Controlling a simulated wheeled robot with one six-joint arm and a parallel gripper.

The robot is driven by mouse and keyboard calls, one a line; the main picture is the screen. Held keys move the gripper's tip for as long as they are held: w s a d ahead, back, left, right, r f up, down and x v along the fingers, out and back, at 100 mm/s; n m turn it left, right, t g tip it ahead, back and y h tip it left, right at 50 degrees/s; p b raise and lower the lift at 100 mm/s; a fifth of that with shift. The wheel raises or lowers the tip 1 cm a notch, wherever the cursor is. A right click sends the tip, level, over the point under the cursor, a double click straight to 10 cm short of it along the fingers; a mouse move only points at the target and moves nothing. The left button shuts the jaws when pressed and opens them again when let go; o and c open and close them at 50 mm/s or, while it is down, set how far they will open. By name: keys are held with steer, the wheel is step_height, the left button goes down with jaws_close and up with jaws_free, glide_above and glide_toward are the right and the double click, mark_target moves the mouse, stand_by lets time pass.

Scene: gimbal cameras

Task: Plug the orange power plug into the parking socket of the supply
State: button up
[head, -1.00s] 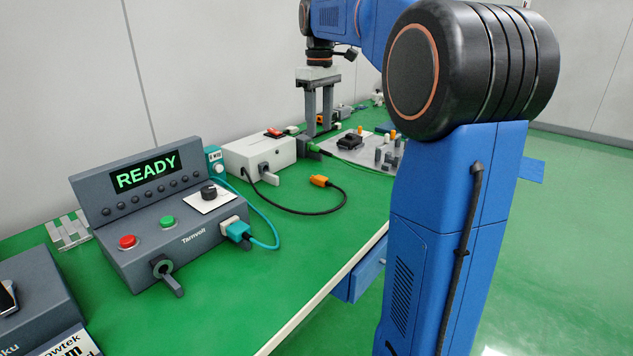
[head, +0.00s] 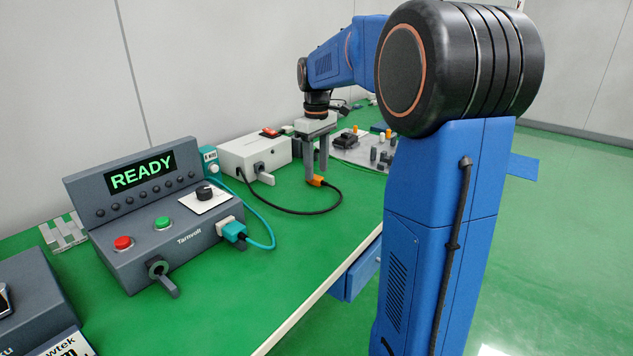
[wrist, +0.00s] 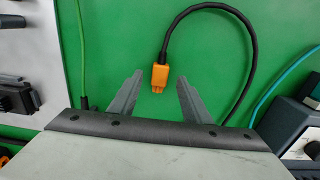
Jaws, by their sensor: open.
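The orange plug (head: 316,181) lies on the green bench at the end of a black cable (head: 300,212). In the wrist view the plug (wrist: 160,76) shows between my fingertips, with a gap on both sides. My gripper (head: 316,175) is open, points down and is empty, with its fingers close above or around the plug. I cannot tell the exact height. The cable runs to the front of the white supply box (head: 236,153), which has a red switch on top and a grey lever on its front. I cannot make out the parking socket clearly.
A grey console (head: 150,235) reading READY stands at left, with a teal plug (head: 232,231) and cable at its right side. A light plate with pegs and a black block (head: 345,140) lies behind my gripper. The bench front is clear.

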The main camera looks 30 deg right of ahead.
mark_target(317, 177)
steer(key=shift+f, duration=1.15)
jaws_close()
step_height(317, 177, up, 10)
